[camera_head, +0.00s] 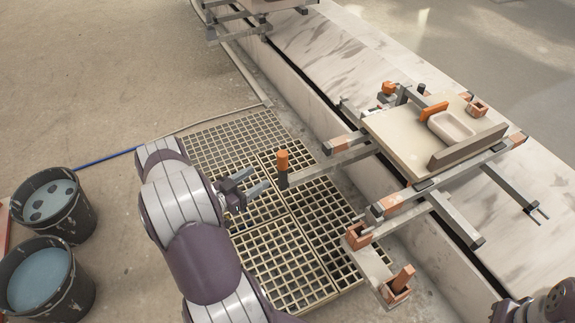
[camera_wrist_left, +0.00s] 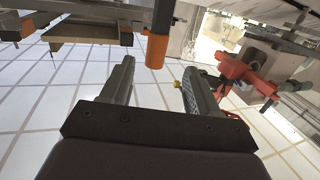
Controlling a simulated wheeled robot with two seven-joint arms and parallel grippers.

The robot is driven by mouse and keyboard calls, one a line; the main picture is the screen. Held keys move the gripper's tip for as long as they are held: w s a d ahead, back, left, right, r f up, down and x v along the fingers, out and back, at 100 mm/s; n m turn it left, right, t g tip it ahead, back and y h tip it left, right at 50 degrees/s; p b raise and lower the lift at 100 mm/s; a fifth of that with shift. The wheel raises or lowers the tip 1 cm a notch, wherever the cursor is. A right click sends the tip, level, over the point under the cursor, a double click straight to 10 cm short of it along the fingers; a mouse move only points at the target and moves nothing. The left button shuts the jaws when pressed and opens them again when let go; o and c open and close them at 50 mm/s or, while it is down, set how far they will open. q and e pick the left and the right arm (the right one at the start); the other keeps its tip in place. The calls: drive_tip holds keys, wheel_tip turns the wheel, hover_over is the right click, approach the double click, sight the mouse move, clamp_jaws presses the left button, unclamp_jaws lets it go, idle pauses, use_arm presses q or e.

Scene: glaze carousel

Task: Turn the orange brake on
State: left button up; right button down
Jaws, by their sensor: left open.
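An upright lever with an orange grip (camera_head: 282,161) stands at the end of a grey bar reaching left from the carousel frame, over the floor grating. I take it as the orange brake, though another orange handle (camera_head: 403,277) leans in a bracket at the lower right. My left gripper (camera_head: 256,182) is open and empty, just left of the upright lever, with its fingers pointing toward it. In the left wrist view the orange grip (camera_wrist_left: 156,51) hangs beyond the fingertips (camera_wrist_left: 160,76), with no contact visible. My right gripper is not seen, only part of that arm at the bottom right.
The carousel frame carries a board (camera_head: 392,140) with a pale basin (camera_head: 452,126). Its bars and orange-ended brackets stick out right of my left gripper. Two dark buckets (camera_head: 78,222) (camera_head: 82,296) stand at the left. The grating (camera_head: 215,140) is clear.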

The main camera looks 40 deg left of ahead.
sight(278, 162)
use_arm(q)
drive_tip(key=shift+t+h, duration=0.3)
drive_tip(key=b+x, duration=0.1)
drive_tip(key=x, duration=0.3)
drive_tip(key=b+x, duration=0.1)
drive_tip(key=x, duration=0.3)
drive_tip(key=r+b+x, duration=0.1)
drive_tip(key=b+x, duration=0.1)
drive_tip(key=x, duration=0.2)
drive_tip(key=shift+w+d, duration=0.15)
drive_tip(key=shift+w, duration=0.25)
clamp_jaws()
